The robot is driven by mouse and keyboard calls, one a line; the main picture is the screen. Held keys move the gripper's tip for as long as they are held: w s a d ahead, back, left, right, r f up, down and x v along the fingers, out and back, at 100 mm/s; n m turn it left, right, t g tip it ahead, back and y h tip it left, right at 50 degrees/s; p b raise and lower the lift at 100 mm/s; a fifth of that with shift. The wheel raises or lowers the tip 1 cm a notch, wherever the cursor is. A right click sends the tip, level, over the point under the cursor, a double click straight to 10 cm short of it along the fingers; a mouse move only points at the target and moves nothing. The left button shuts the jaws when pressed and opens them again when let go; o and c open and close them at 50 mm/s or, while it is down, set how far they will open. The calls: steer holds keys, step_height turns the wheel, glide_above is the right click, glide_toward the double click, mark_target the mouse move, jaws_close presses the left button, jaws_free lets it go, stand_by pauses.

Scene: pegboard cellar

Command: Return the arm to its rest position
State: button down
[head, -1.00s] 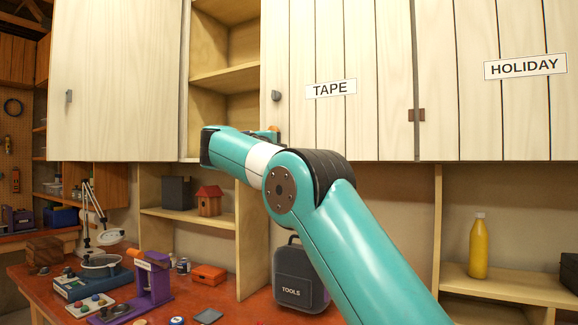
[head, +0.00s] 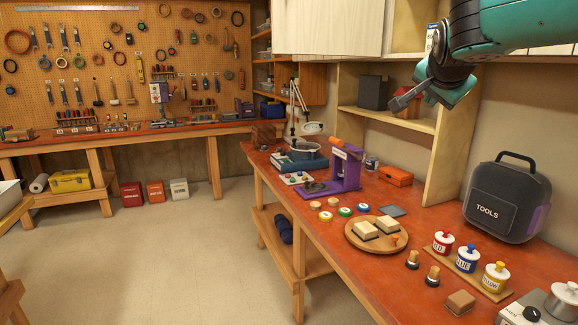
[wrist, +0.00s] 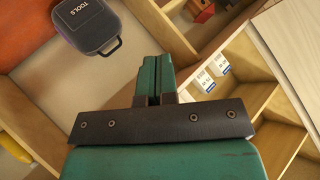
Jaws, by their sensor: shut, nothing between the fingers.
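My teal arm (head: 510,28) reaches in from the upper right of the head view, in front of the wall shelves. Its dark-and-teal end hangs in the air above the workbench, beside the shelf with the grey box. In the wrist view my gripper (wrist: 157,65) is shut, its two teal fingers together with nothing between them. It touches nothing that I can see. How the fingertips lie in the head view is hard to make out.
The orange-red bench (head: 345,290) carries a black TOOLS case (head: 487,212), a round wooden tray (head: 352,238), labelled pots, stamps and a purple press (head: 345,172). A wooden upright (head: 455,140) and shelf (head: 395,118) stand near the arm.

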steer(key=s+a+f+n+g+y, duration=0.2)
steer(key=s+a+f+n, duration=0.3)
steer(key=s, duration=0.7)
steer(key=s+a+f+n+g+y, duration=0.3)
steer(key=s+a+f+n+g, duration=0.2)
steer(key=s, duration=0.8)
steer(key=s+a+f+n+g+y, duration=0.3)
steer(key=s+f+n, duration=0.6)
steer(key=s, duration=0.4)
steer(key=a+f+g, duration=0.1)
steer(key=a, duration=0.1)
steer(key=shift+a, duration=0.3)
